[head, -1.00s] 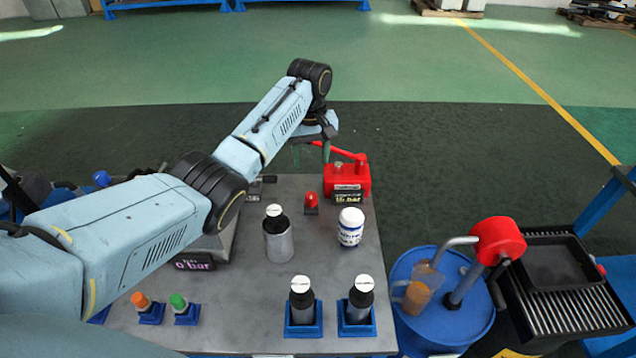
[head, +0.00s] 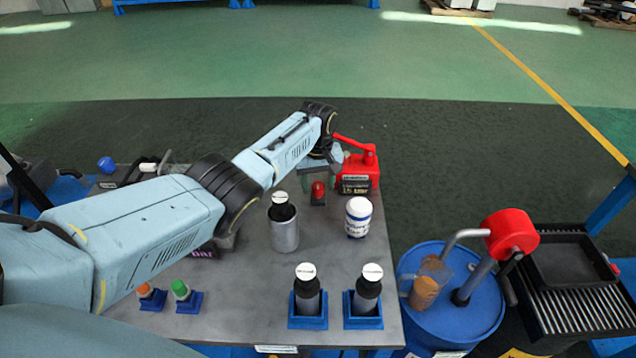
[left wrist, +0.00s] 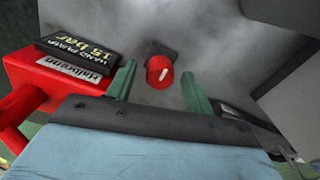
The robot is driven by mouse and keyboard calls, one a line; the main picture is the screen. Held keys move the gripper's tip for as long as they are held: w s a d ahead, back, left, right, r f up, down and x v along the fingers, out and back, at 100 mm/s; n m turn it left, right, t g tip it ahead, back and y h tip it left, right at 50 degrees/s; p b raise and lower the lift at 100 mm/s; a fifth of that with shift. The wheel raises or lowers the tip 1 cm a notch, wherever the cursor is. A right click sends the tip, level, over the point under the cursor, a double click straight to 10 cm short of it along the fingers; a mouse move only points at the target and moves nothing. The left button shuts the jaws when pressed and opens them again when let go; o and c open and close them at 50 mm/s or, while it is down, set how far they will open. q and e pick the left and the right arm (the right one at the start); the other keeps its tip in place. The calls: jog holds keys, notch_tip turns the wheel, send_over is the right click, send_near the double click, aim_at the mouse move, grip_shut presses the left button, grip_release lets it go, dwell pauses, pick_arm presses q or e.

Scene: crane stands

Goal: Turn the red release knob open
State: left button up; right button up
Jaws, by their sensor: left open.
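The red release knob (head: 318,188) sits on a small dark base on the grey table top, left of the red hand pump. In the left wrist view the knob (left wrist: 160,69) is round, with a white line on its face. My left gripper (left wrist: 158,76) is open, with one green finger on each side of the knob in that view and gaps between. I cannot tell how high the fingertips are above it. In the head view the left gripper (head: 324,163) is just behind the knob, its fingers partly hidden by my wrist. My right gripper is not in view.
The red hand pump (head: 357,173), labelled 15 bar, stands close to the left gripper. A grey bottle (head: 285,233) and a white jar (head: 358,217) stand nearer the front. Two bottles in blue holders are at the front edge (head: 336,339). A blue drum (head: 425,314) stands right.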

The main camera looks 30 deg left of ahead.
pick_arm(q)
jog(key=shift+c, duration=0.4)
jog(key=c, duration=0.9)
